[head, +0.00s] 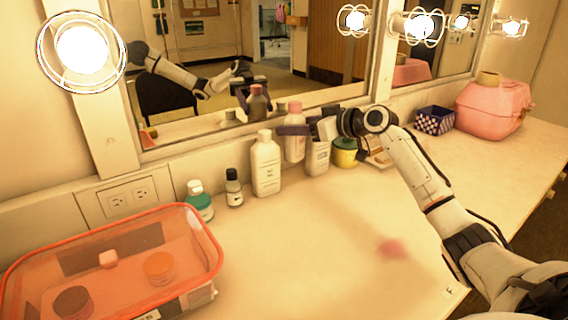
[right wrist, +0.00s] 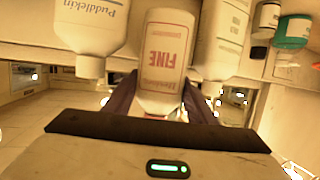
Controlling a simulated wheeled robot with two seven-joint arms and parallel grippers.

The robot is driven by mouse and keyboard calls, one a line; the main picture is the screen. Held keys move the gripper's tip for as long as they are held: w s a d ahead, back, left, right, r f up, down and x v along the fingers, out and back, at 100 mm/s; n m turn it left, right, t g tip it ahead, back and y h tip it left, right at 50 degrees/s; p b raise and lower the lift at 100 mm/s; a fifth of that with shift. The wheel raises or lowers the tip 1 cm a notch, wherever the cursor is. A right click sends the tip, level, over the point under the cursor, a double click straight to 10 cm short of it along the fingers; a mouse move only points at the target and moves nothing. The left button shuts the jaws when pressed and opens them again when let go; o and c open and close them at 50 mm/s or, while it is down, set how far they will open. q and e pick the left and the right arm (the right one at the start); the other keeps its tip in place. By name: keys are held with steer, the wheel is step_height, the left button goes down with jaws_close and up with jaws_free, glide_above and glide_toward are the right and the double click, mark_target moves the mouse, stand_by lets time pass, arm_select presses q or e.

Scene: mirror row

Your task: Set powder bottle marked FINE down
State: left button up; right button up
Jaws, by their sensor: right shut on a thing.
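The powder bottle marked FINE (head: 295,146), pale with a pink cap, is upright between two white bottles at the back of the counter by the mirror. My right gripper (head: 308,131) is shut on its upper part. In the right wrist view the red FINE label (right wrist: 165,60) faces the camera, with a dark finger on each side of the bottle. I cannot tell whether its base touches the counter. My left gripper is not in view.
A white bottle (head: 265,167) stands left of it, a Puddlekin bottle (head: 317,158) right. A yellow tub (head: 344,153), checkered box (head: 434,121) and pink case (head: 494,108) stand right. An orange-rimmed bin (head: 205,248) is front left; mid-counter is open.

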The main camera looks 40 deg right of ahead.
mark_target(302, 152)
step_height(302, 152, down, 8)
steer(key=shift+r+b, duration=0.25)
steer(key=shift+b, duration=0.05)
steer(key=shift+f, duration=0.1)
steer(key=shift+f+b, duration=0.15)
steer(key=shift+b, duration=0.15)
steer(key=o, duration=1)
steer(key=shift+r+p, duration=0.3)
steer(key=shift+p, duration=0.1)
steer(key=shift+s+f, duration=0.1)
steer(key=shift+s, duration=0.3)
steer(key=v, duration=1.1)
steer(key=shift+s, duration=0.1)
steer(key=shift+d, duration=0.1)
